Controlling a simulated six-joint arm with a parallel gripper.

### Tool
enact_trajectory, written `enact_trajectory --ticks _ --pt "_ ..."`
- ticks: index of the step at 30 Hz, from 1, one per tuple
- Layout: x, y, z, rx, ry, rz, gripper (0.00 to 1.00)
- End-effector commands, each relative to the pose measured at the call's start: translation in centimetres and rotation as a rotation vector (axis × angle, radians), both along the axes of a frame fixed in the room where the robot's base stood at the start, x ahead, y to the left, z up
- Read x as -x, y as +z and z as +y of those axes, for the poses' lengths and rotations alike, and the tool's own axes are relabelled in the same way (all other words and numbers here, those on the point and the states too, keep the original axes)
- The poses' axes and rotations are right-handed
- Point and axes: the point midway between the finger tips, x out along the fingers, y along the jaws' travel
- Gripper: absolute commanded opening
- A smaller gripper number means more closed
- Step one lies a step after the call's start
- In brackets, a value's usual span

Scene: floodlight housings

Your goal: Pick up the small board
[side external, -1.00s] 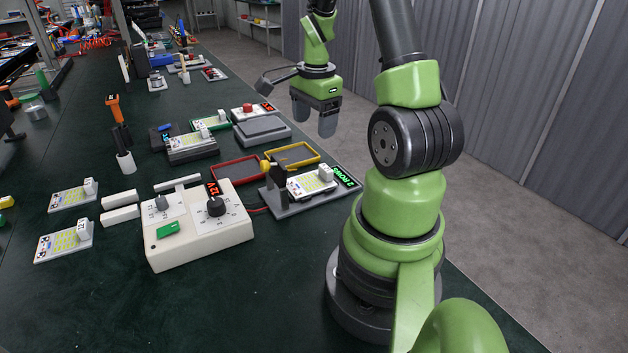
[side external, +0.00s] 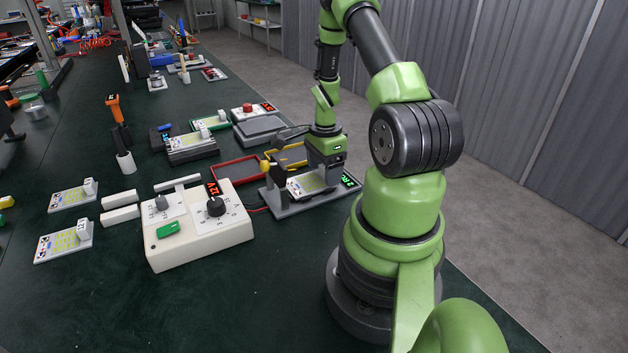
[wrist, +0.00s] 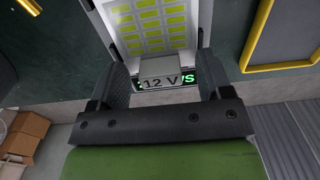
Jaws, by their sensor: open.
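A small white board (side external: 309,184) with yellow patches lies on the grey test stand (side external: 285,209). In the wrist view the board (wrist: 150,22) has a pale block (wrist: 163,70) marked 12 V at its near end. My gripper (side external: 326,172) is down over that end of the board. In the wrist view my gripper (wrist: 162,80) is open, with one finger on each side of the block. I cannot tell whether either finger touches it. In the side view my gripper hides the block and part of the board.
A green-lit display (side external: 349,179) is at the stand's right end. A white control box (side external: 200,240) with knobs stands in front. Red (side external: 231,166) and yellow (side external: 293,149) frames lie behind the stand. Two similar boards (side external: 72,197) (side external: 62,242) lie at left. The front table is clear.

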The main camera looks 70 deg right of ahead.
Motion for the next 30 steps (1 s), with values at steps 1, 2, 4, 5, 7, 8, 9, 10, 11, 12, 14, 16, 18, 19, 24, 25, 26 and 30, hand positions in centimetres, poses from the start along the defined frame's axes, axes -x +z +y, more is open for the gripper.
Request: enact_trajectory --ticks 1,2,4,5,7,8,9,10,11,12,14,16,18,19,24,25,26,30 --pt "0.0 -0.3 0.0 -0.001 0.000 0.001 0.72" --pt "0.0 -0.3 0.0 0.000 -0.001 0.000 0.72" --pt "0.0 -0.3 0.0 0.001 -0.001 -0.001 0.72" --pt "0.0 -0.3 0.0 0.001 -0.001 -0.001 0.72" --pt "0.0 -0.3 0.0 0.001 -0.001 -0.001 0.72" --pt "0.0 -0.3 0.0 0.001 -0.001 -0.001 0.72" --pt "0.0 -0.3 0.0 0.001 -0.001 -0.001 0.63" --pt "0.0 -0.3 0.0 0.001 -0.001 -0.001 0.56" --pt "0.0 -0.3 0.0 0.001 -0.001 -0.001 0.49" --pt "0.0 -0.3 0.0 0.001 -0.001 -0.001 0.40" --pt "0.0 -0.3 0.0 0.001 -0.001 -0.001 0.26" --pt "0.0 -0.3 0.0 0.001 -0.001 -0.001 0.18" --pt "0.0 -0.3 0.0 0.001 -0.001 -0.001 0.14" --pt "0.0 -0.3 0.0 0.001 -0.001 -0.001 0.14" --pt "0.0 -0.2 0.0 0.001 -0.001 -0.001 0.14" --pt "0.0 0.0 0.0 0.001 -0.001 -0.001 0.14" --pt "0.0 0.1 0.0 0.002 0.000 -0.002 0.14" --pt "-0.1 1.5 -0.1 0.005 -0.001 -0.004 0.14"
